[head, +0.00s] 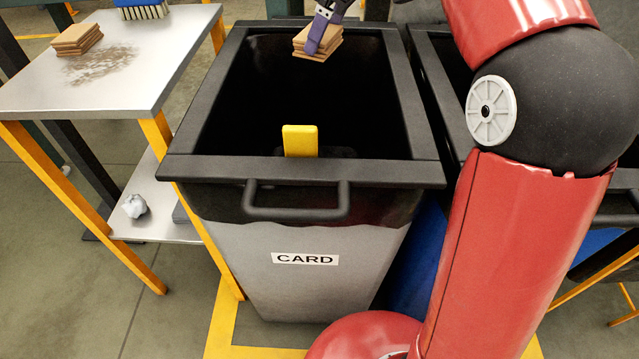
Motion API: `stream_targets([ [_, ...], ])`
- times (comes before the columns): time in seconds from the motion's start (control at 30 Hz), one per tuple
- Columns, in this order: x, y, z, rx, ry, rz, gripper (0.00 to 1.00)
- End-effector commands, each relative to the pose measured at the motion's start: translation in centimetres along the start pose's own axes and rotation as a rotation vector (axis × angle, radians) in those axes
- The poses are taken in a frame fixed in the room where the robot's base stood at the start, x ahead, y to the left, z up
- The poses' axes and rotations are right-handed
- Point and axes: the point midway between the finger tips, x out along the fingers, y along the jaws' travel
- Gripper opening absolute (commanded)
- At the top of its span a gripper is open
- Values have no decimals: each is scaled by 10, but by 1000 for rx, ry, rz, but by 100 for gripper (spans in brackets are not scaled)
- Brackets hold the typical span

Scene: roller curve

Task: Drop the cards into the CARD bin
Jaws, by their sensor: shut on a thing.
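The CARD bin (285,225) stands in the middle of the head view, grey with a black rim and a white label reading CARD. Its top is open and its inside is dark. My gripper (322,42) is at the top of the view, over the far part of the bin's opening. It is shut on a stack of brown cards (304,44); one purple finger crosses the front of the stack. Another stack of brown cards (76,40) lies on the grey table at the left.
The table (140,85) has yellow legs, a dark smudge, and a blue brush (143,8) at its back. A yellow block (300,141) shows inside the bin's near side. Another dark bin (447,100) stands close on the right, partly behind my arm.

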Motion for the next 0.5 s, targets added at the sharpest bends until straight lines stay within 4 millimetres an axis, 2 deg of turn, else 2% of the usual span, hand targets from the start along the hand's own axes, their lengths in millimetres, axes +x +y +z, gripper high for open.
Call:
stream_targets([
  [0.03, 12, 0, 5, 0, 0, 0, 57],
  [0.17, 22, 0, 9, 0, 0, 0, 57],
  [0.5, 23, 0, 10, 0, 0, 0, 57],
])
